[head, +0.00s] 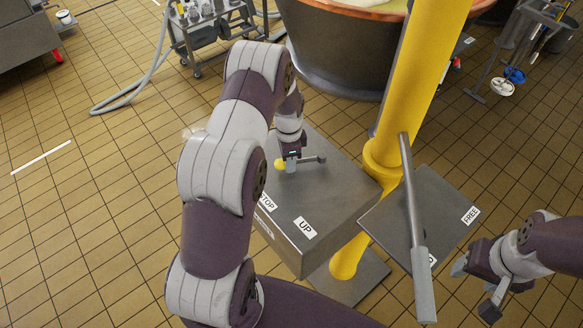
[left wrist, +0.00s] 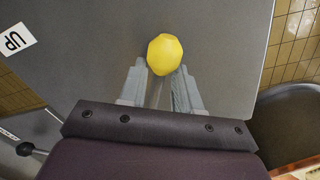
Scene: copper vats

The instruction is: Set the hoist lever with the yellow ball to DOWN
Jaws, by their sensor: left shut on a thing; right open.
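The yellow ball (head: 279,164) of the hoist lever shows at the far part of the grey control box (head: 330,200), partly hidden by my left gripper (head: 291,163). In the left wrist view the ball (left wrist: 164,54) sits at the fingertips of my left gripper (left wrist: 163,75). The fingers are shut on the lever just below the ball; its stem is mostly hidden. An UP label (head: 305,228) is on the box top and also shows in the left wrist view (left wrist: 15,40). No DOWN label is visible. My right gripper (head: 474,288) is open and empty at the lower right.
A short grey rod (head: 313,160) lies close beside my left gripper. A STOP label (head: 267,202) is partly hidden by my arm. A yellow post (head: 415,80) and a long grey lever (head: 423,280) over a plate with a FREE label (head: 470,215) stand right of the box.

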